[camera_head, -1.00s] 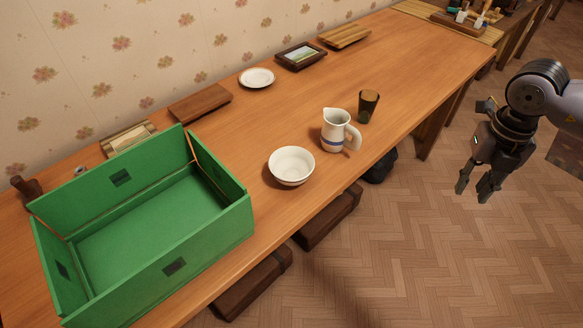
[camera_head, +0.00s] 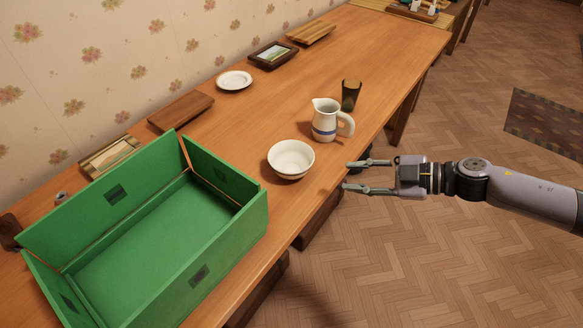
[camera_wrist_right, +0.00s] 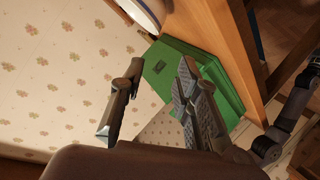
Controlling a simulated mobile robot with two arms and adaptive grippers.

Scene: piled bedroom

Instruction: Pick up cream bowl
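The cream bowl (camera_head: 291,160) stands upright on the wooden table, near its front edge, between the green box and the jug. My right gripper (camera_head: 346,177) is open and empty, to the right of the bowl at the table's front edge. Its two fingers point left toward the bowl, apart from it. In the right wrist view the open fingers (camera_wrist_right: 150,95) show with nothing between them, and part of a pale rounded rim, likely the bowl (camera_wrist_right: 142,14), shows at the top. My left gripper is not in view.
A green open box (camera_head: 150,245) stands left of the bowl. A white jug with a blue band (camera_head: 325,122) and a dark cup (camera_head: 350,95) stand behind it to the right. A white plate (camera_head: 234,80), a wooden board (camera_head: 181,112) and a picture frame (camera_head: 273,54) lie near the wall.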

